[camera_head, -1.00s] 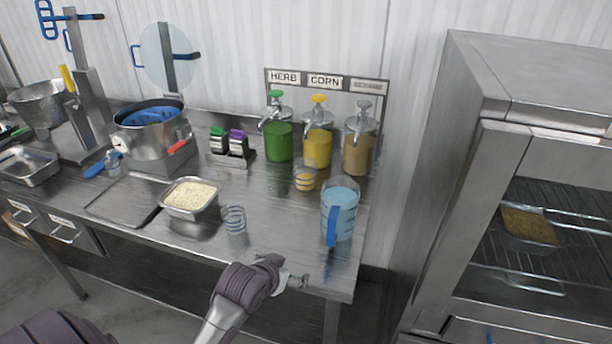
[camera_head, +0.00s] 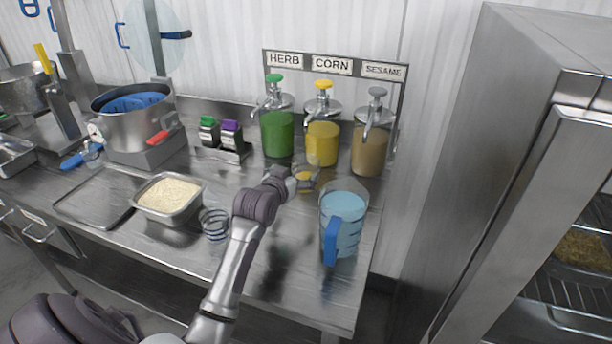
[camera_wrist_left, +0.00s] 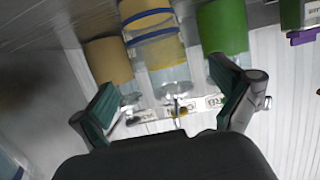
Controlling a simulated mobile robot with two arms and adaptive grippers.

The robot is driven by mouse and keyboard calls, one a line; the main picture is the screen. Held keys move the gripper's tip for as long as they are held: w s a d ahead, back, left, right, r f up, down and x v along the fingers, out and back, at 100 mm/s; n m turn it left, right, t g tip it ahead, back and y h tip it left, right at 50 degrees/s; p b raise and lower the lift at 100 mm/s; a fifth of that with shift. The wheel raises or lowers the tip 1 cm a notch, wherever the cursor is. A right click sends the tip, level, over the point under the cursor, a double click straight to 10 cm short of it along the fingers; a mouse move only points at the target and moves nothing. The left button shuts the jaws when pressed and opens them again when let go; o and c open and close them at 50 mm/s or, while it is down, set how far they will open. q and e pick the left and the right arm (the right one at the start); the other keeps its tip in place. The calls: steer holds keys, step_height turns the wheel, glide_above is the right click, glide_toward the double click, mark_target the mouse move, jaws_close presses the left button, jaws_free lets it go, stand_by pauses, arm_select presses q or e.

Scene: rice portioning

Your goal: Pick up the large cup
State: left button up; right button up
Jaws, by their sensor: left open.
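In the left wrist view this cup (camera_wrist_left: 152,40) shows between and beyond the fingers. My left gripper (camera_head: 294,177) is open beside it in the head view, partly covering it; I cannot tell whether it touches. A smaller-looking clear cup with blue rings (camera_head: 214,224) stands empty beside my left arm. A clear jug with a blue handle and blue liquid (camera_head: 343,222) stands at the counter's right end. My right gripper is not in view.
Herb (camera_head: 277,134), corn (camera_head: 322,144) and sesame (camera_head: 369,150) dispensers stand behind. A rice tray (camera_head: 166,217) and a pot (camera_head: 134,127) are at left. Two small shakers (camera_head: 220,136) stand at the back. A steel cabinet (camera_head: 455,130) is at right.

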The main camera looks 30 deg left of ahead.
mark_target(300, 175)
arm_select(q)
steer(key=x, duration=0.2)
steer(key=shift+w+a+f, duration=0.1)
steer(key=shift+w+f, duration=0.05)
steer(key=shift+w, duration=0.1)
steer(key=shift+w+f, duration=0.1)
steer(key=shift+w, duration=0.15)
steer(key=shift+w+a+p, duration=0.15)
steer(key=shift+w+p, duration=0.2)
steer(key=shift+w, duration=0.3)
steer(key=x, duration=0.3)
steer(key=shift+w, duration=0.2)
steer(key=shift+w+f+p, duration=0.1)
steer(key=shift+w+p, duration=0.15)
steer(key=shift+p, duration=0.05)
steer(key=shift+s, duration=0.1)
steer(key=shift+c, duration=0.2)
steer(key=c, duration=1.1)
steer(key=shift+c, duration=1.2)
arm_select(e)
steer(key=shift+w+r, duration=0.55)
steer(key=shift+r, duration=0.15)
arm_select(q)
steer(key=shift+r, duration=0.25)
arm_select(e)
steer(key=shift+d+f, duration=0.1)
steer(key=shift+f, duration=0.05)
